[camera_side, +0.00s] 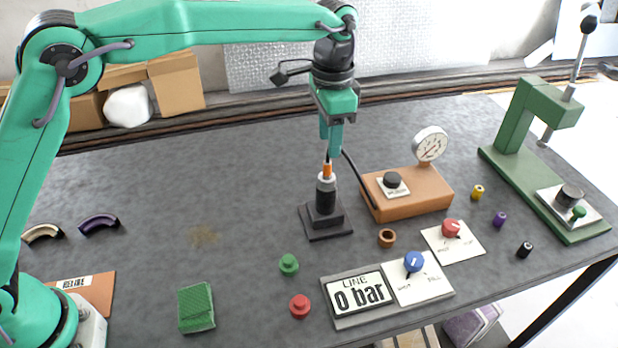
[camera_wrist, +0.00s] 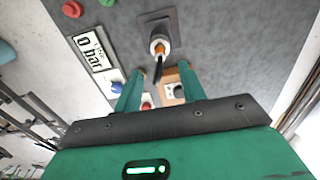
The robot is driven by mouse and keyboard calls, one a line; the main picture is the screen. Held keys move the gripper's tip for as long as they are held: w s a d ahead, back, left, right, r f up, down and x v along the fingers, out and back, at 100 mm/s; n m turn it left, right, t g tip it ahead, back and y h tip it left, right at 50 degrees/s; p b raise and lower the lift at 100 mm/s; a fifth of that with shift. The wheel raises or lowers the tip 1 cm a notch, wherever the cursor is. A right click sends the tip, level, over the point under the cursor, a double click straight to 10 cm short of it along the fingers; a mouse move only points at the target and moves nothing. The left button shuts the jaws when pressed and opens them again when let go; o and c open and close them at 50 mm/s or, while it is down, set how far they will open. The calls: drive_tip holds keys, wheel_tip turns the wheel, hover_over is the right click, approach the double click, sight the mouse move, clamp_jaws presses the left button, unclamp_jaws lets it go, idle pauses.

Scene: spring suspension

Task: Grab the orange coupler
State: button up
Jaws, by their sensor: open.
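The orange coupler (camera_side: 327,171) stands upright on top of a black post with a pale collar, on a square dark base (camera_side: 325,222). My gripper (camera_side: 328,152) is above the coupler, pointing down. In the wrist view, the coupler (camera_wrist: 160,50) shows ahead of the fingertips, roughly centred between the two open fingers (camera_wrist: 161,72). The fingers look empty. Whether they overlap the coupler's top in height, I cannot tell.
The orange box (camera_side: 408,192) with a gauge stands right of the post. A copper ring (camera_side: 387,238), a "0 bar" panel (camera_side: 360,295), and green (camera_side: 289,265) and red (camera_side: 300,306) knobs lie in front. A green press (camera_side: 540,160) is far right. The table's left middle is clear.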

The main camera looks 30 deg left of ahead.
sight(328, 162)
drive_tip(key=shift+f, duration=3.65)
clamp_jaws()
